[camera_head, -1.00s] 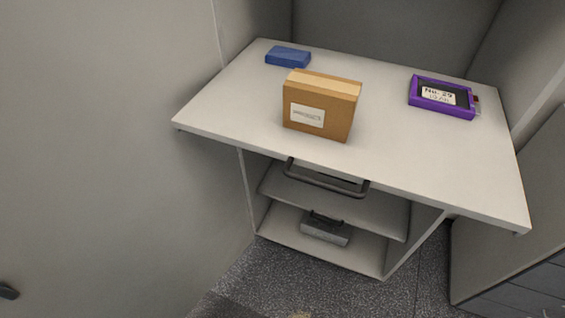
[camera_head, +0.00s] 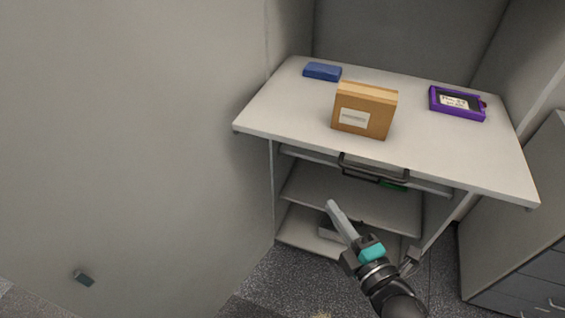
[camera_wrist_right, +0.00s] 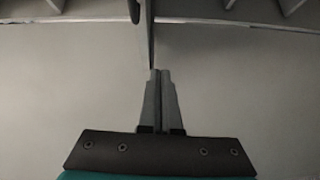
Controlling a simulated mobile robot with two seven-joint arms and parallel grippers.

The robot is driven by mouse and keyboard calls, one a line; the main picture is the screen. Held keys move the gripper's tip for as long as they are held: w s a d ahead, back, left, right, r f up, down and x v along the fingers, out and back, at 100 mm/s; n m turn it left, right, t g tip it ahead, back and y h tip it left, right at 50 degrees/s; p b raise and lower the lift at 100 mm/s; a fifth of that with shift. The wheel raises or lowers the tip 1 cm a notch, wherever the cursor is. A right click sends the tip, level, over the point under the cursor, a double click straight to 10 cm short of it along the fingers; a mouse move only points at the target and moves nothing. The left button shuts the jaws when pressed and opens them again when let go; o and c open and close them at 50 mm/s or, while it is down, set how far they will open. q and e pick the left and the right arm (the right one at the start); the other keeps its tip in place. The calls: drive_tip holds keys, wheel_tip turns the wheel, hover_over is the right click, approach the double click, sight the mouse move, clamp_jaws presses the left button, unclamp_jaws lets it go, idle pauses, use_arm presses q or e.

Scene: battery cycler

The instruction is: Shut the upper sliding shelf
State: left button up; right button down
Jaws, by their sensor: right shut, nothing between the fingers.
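The upper sliding shelf (camera_head: 310,156) shows as a pale front strip under the worktop's front edge, with a dark looped handle (camera_head: 373,178) on it. The worktop hides most of this shelf, so I cannot tell how far out it is. My right gripper (camera_head: 332,206) is shut and empty, below and a little left of the handle, apart from it in the picture. Its closed fingers (camera_wrist_right: 160,75) also show in the right wrist view, with a grey bar close beyond them that I cannot identify surely. My left gripper is not in view.
On the worktop (camera_head: 450,160) are a cardboard box (camera_head: 362,117), a blue block (camera_head: 322,72) and a purple-framed device (camera_head: 457,103). A lower shelf (camera_head: 330,195) sits beneath. A plain wall (camera_head: 130,130) is at left, a drawer cabinet (camera_head: 515,230) at right.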

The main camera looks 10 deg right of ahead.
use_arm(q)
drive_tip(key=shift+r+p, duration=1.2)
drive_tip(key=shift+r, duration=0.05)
use_arm(e)
drive_tip(key=w+r+n, duration=0.1)
drive_tip(key=w+r, duration=0.1)
drive_tip(key=w, duration=1.1)
drive_tip(key=shift+a+y, duration=0.35)
drive_tip(key=shift+y, duration=0.05)
drive_tip(key=shift+w+d+r, duration=0.1)
drive_tip(key=shift+w, duration=0.1)
